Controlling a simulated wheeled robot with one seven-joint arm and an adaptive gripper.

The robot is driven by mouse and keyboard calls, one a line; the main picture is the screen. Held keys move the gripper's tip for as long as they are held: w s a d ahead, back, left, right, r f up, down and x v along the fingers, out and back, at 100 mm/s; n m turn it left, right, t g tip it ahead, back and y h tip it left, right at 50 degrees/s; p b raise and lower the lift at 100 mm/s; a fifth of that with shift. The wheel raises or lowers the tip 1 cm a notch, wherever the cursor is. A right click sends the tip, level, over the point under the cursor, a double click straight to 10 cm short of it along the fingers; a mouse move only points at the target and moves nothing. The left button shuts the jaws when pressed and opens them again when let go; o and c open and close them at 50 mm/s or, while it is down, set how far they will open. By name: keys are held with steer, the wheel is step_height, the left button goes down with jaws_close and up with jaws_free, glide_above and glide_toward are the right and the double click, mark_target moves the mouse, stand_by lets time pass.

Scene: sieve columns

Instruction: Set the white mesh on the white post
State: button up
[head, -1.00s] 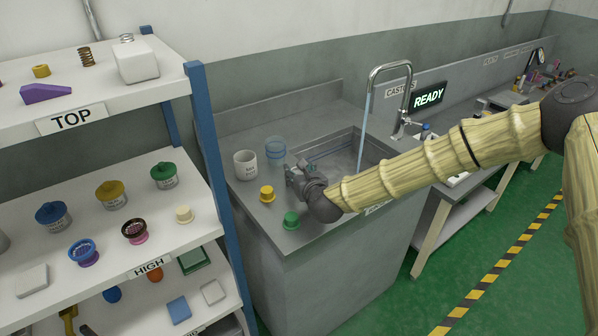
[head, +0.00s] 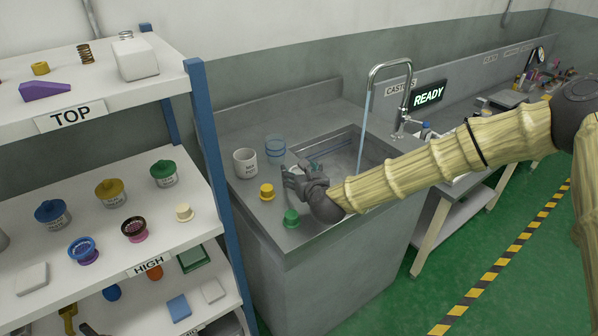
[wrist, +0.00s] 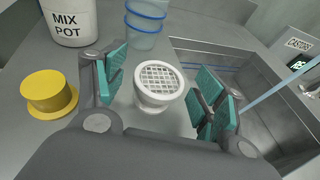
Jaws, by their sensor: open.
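The white mesh (wrist: 158,76), a round white ring with a grid across it, stands on the grey counter in the wrist view. Below the ring is a narrower white part; I cannot tell whether it belongs to the mesh. My gripper (wrist: 162,92) is open, with one teal-padded finger on each side of the mesh and gaps between. In the head view my gripper (head: 290,178) is low over the counter by the sink, and the mesh cannot be made out there. A cream-white post (head: 184,212) stands on the HIGH shelf at its right end.
A yellow post (wrist: 48,91), the MIX POT (wrist: 70,20) and a blue-rimmed clear cup (wrist: 145,22) stand close to my gripper. A green post (head: 291,218) is near the counter's front edge. The sink (head: 345,150) with running water is to the right.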

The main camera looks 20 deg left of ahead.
steer(key=b+v, duration=0.1)
steer(key=v, duration=0.9)
steer(key=shift+s+d+r, duration=0.15)
steer(key=shift+d+r, duration=0.05)
steer(key=shift+d, duration=0.1)
